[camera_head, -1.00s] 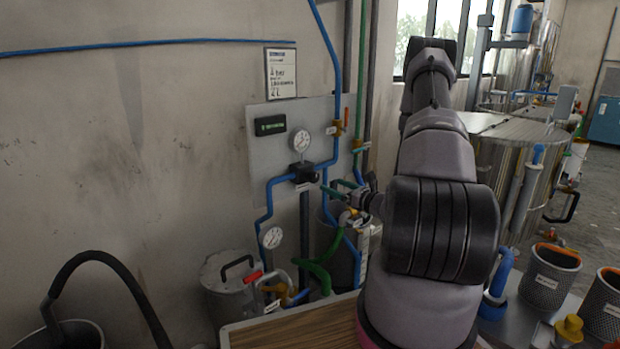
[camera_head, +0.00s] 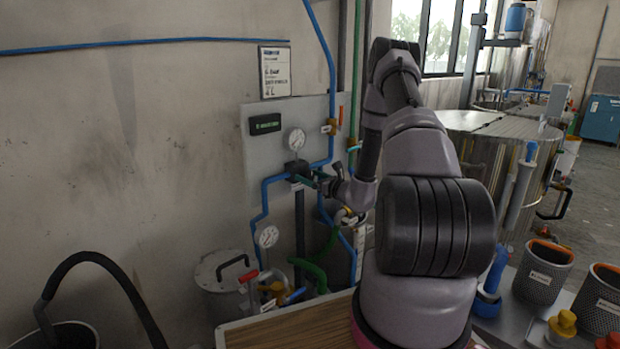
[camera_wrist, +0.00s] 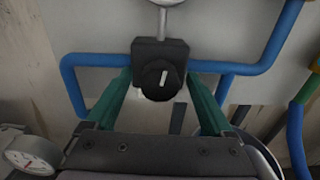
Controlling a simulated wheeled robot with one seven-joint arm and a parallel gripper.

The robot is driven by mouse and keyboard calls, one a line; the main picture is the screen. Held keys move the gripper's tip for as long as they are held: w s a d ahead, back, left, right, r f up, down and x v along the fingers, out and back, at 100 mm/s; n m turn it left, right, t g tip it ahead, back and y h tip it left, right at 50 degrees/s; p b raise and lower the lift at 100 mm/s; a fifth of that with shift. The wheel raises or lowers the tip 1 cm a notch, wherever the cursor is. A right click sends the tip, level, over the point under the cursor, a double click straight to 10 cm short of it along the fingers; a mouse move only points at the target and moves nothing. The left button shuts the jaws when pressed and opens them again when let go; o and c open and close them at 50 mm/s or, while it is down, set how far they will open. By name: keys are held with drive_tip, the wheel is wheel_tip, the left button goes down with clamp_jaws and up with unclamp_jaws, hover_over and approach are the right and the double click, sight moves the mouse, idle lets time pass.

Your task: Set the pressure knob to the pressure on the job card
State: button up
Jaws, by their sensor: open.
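The black pressure knob (camera_wrist: 160,80) sits on the front of a dark regulator block (camera_wrist: 150,52) in the blue pipe line, with a pale mark on its face. In the head view the regulator block (camera_head: 297,169) is mounted low on a grey wall panel. My gripper (camera_wrist: 162,100) is open, its green fingers on either side of the knob, apart from it; it also shows in the head view (camera_head: 312,181). A round gauge (camera_head: 296,139) stands above the block. The job card (camera_head: 275,72) hangs above the panel; its print is too small to read surely.
A dark display (camera_head: 265,124) with green characters is on the panel. A second gauge (camera_head: 268,237) is lower left, also in the wrist view (camera_wrist: 33,155). Blue pipe (camera_wrist: 75,85) runs close beside my fingers. A lidded metal pot (camera_head: 222,275) stands below.

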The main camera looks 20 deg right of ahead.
drive_tip(key=c, duration=1.4)
drive_tip(key=shift+o, duration=0.2)
drive_tip(key=shift+m, duration=0.3)
drive_tip(key=m, duration=1)
drive_tip(key=shift+d+m, duration=0.1)
drive_tip(key=shift+m, duration=0.2)
drive_tip(key=m, duration=1)
drive_tip(key=shift+f+g, duration=0.1)
drive_tip(key=shift+g, duration=0.2)
drive_tip(key=shift+m, duration=0.3)
